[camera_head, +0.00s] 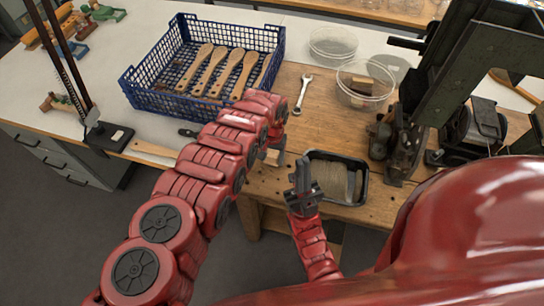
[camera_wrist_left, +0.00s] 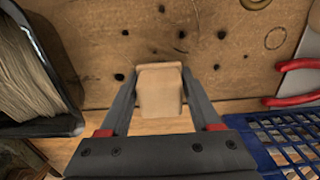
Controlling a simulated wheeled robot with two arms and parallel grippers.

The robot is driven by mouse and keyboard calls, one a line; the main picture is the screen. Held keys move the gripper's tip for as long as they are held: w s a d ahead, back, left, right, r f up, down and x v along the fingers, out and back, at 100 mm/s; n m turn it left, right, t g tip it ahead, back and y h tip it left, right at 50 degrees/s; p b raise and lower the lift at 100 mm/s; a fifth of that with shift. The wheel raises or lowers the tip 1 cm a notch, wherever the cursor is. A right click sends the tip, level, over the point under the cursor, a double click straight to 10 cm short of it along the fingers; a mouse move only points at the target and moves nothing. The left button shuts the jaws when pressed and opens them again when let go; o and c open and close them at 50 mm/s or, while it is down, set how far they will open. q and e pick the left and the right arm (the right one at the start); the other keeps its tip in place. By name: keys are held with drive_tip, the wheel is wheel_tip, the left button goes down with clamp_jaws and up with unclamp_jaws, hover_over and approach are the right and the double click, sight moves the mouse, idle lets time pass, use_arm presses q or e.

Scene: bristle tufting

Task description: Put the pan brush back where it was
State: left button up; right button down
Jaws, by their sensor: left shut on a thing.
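My left gripper (camera_wrist_left: 160,105) is shut on a pale wooden block, which I take to be the pan brush (camera_wrist_left: 159,88). The block sits between both fingers above the wooden bench; no bristles show, and I cannot tell whether it touches the bench. In the head view my left gripper (camera_head: 274,154) is at the bench's front edge, left of the black tray, and my arm hides most of it. My right gripper (camera_head: 303,185) is in front of the black tray; its finger gap is unclear.
A black tray (camera_head: 363,189) of fibre stands at the front edge. A blue crate (camera_head: 150,99) holds several wooden handles. A wrench (camera_head: 303,92), clear tubs (camera_head: 366,80) and a dark machine (camera_head: 470,60) are behind and right. Red-handled pliers (camera_wrist_left: 292,100) lie near the crate.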

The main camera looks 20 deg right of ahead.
sight(272, 153)
use_arm(q)
drive_tip(key=o, duration=1.3)
drive_tip(key=shift+f, duration=0.1)
drive_tip(key=shift+r+p, duration=0.3)
drive_tip(key=shift+r, duration=0.2)
wheel_tip(272, 153, up, 8)
drive_tip(key=shift+f+b, duration=0.25)
drive_tip(key=shift+b, duration=0.9)
drive_tip(key=shift+r+p, duration=0.5)
drive_tip(key=shift+r, duration=1.45)
